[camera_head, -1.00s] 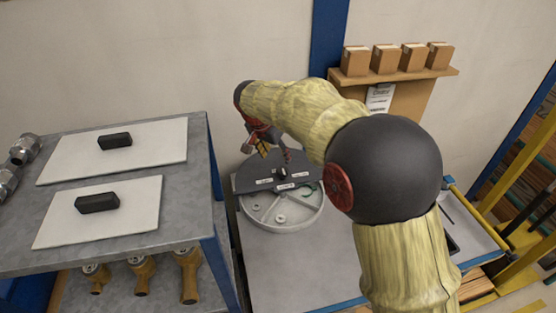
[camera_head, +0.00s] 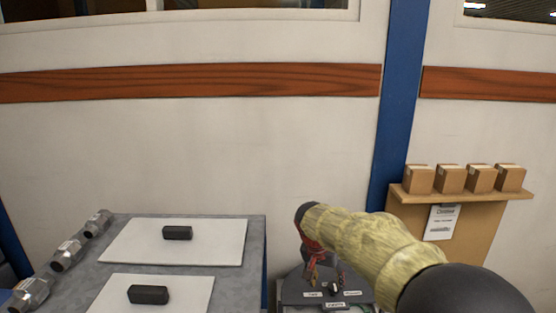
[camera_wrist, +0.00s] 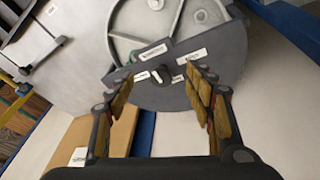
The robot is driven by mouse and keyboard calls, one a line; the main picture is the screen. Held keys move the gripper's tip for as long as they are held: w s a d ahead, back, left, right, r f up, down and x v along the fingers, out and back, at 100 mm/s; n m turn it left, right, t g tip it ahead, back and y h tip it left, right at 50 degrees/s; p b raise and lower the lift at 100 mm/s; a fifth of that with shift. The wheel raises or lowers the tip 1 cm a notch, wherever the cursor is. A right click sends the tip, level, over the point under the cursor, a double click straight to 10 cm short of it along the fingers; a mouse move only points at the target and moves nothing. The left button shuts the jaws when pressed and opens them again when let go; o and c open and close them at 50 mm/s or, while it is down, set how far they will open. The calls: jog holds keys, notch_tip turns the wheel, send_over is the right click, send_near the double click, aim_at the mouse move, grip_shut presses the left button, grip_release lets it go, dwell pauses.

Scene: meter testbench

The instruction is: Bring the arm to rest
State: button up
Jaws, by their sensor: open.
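My gripper (camera_wrist: 163,95) is open and empty in the wrist view, its two padded fingers spread apart. Between and beyond the fingertips is the dark panel (camera_wrist: 180,95) with white labels and a small knob, on a round grey tray-like fixture (camera_wrist: 125,18). In the head view my arm reaches from the lower right, and the gripper (camera_head: 312,270) hangs at its end in front of the dark labelled panel (camera_head: 295,287). The fingers are small and partly hidden there. I cannot tell whether they touch the panel.
A grey bench (camera_head: 256,235) at the left carries two white boards (camera_head: 215,250) with black blocks (camera_head: 177,233), and metal fittings (camera_head: 68,253). A shelf (camera_head: 415,208) with several small boxes (camera_head: 450,178) is on the right, beside a blue post (camera_head: 398,110). The wall stands behind.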

jog(key=s+d+r+n+t+y, duration=0.1)
jog(key=s+r, duration=0.2)
jog(key=s, duration=0.8)
jog(key=s+d+r+n+t+y, duration=0.1)
jog(key=s+r+n, duration=0.1)
jog(key=s, duration=0.9)
jog(key=s+d+r+n+t, duration=0.1)
jog(key=s+r, duration=0.3)
jog(key=s, duration=0.8)
jog(key=shift+d+r+n+y, duration=0.2)
jog(key=shift+d+n+y, duration=0.2)
jog(key=shift+d+n, duration=0.15)
